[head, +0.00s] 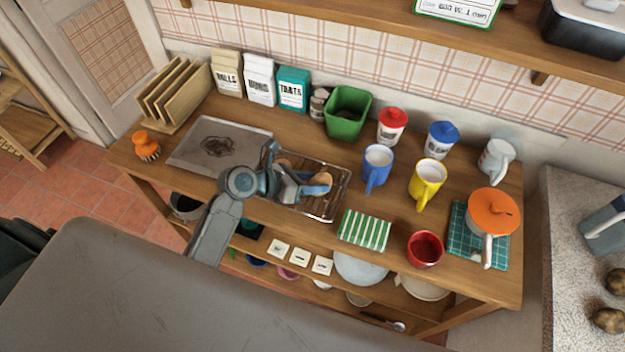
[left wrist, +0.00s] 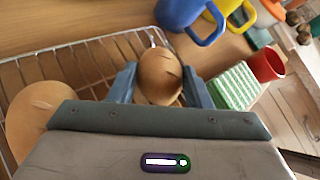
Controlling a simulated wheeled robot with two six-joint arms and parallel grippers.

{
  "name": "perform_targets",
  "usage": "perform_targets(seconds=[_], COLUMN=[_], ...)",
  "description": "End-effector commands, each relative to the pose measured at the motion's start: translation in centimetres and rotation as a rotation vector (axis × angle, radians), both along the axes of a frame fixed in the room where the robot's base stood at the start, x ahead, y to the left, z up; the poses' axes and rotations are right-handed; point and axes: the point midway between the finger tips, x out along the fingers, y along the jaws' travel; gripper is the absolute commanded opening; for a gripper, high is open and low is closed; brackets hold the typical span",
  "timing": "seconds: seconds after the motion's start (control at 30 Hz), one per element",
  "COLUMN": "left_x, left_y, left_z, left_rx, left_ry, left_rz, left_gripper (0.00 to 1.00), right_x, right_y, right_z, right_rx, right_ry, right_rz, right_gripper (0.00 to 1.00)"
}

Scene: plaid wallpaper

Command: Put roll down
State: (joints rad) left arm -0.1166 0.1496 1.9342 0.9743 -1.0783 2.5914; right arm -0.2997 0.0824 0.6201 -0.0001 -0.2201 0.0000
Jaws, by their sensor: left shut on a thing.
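My left gripper (head: 313,186) is shut on a brown bread roll (head: 323,178) over the right part of the wire cooling rack (head: 325,214). In the left wrist view the roll (left wrist: 160,76) sits between the two blue-grey fingers, with scored lines on its top. Whether its underside touches the rack (left wrist: 95,55) is hidden. A second roll (left wrist: 36,112) lies on the rack to the left in the wrist view; it is partly behind the gripper in the head view (head: 283,163). My right gripper is not in view.
A grey board (head: 190,150) with a dark mark lies left of the rack. A blue mug (head: 377,162), a yellow mug (head: 427,180) and a green-striped cloth (head: 364,231) stand or lie to its right. A green bin (head: 347,112) is behind. Bare wood separates these.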

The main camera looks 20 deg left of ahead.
Motion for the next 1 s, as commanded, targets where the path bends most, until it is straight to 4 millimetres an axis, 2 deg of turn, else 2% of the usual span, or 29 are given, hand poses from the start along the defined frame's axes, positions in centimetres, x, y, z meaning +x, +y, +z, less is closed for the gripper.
perform_targets(seconds=[0.03, 0.07, 0.17, 0.7, 1.0], left_x=[0.0, 0.0, 0.0, -0.2, -2.4], left_y=[0.0, 0.0, 0.0, 0.1, 2.9], left_z=[-0.1, -0.2, -0.2, -0.2, 1.6], left_rx=[-0.001, -0.001, 0.0, 0.003, 0.008], left_ry=[0.002, 0.002, 0.001, 0.006, 0.003], left_rz=[0.001, 0.001, 0.0, 0.0, 0.0], left_gripper=[0.22, 0.48, 0.66, 0.66, 0.66], right_x=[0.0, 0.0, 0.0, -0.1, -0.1], right_y=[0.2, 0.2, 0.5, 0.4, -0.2], right_z=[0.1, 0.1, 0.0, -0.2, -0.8], right_rx=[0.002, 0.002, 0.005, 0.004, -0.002], right_ry=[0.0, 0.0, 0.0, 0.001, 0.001], right_rz=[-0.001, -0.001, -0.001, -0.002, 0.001], right_gripper=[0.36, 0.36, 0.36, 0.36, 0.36])
